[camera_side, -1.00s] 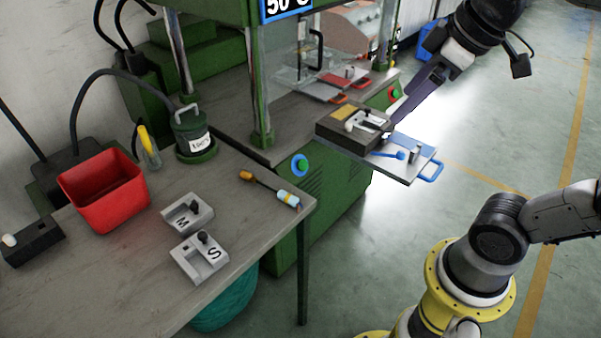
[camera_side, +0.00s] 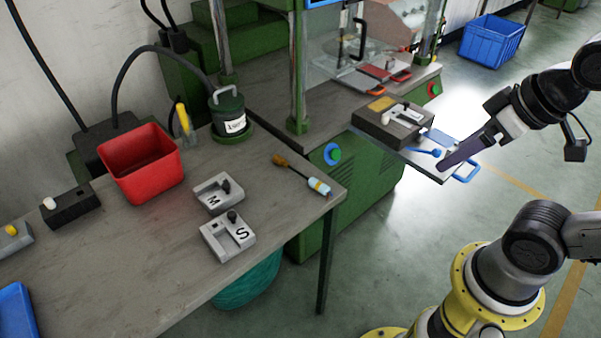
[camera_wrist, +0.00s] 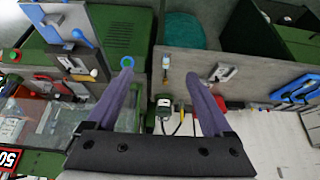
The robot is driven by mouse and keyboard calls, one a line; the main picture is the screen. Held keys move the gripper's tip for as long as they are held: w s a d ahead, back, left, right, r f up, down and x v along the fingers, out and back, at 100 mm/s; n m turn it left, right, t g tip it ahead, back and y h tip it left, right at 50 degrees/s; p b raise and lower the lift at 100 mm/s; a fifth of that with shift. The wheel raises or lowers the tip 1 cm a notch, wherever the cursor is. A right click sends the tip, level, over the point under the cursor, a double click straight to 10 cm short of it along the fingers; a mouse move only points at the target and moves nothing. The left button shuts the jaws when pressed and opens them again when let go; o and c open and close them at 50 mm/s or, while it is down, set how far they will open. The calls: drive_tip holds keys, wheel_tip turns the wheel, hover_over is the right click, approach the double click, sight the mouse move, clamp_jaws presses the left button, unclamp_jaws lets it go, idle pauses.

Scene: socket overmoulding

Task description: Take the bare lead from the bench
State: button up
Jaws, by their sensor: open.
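I cannot make out a bare lead clearly in either view. The bench (camera_side: 120,270) is the grey-topped table at left in the side view; it also shows in the wrist view (camera_wrist: 240,55). On it, a thin dark rod with an amber end and a pale blue end (camera_side: 302,174) lies near the right edge; I cannot tell what it is. My gripper (camera_side: 442,167) has long purple fingers and is off to the right of the bench, over the blue-handled plate by the press. In the wrist view my gripper (camera_wrist: 160,72) is open with nothing between its fingertips.
Fixtures marked M (camera_side: 218,193) and S (camera_side: 228,236) sit mid-bench. Behind are a red bin (camera_side: 141,165) and a green pot (camera_side: 228,112) with a hose. A blue tray (camera_side: 16,312) is at lower left.

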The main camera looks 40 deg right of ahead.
drive_tip(key=shift+c, duration=1.4)
drive_tip(key=shift+r, duration=0.1)
drive_tip(key=w+r, duration=0.4)
drive_tip(key=g, duration=0.4)
hover_over(315, 180)
wheel_tip(315, 180, down, 11)
drive_tip(key=shift+n+g, duration=0.5)
drive_tip(key=shift+g, duration=0.3)
drive_tip(key=f, duration=1.3)
drive_tip(key=shift+a, duration=0.2)
drive_tip(key=shift+d+f, duration=0.2)
drive_tip(key=shift+f, duration=2.8)
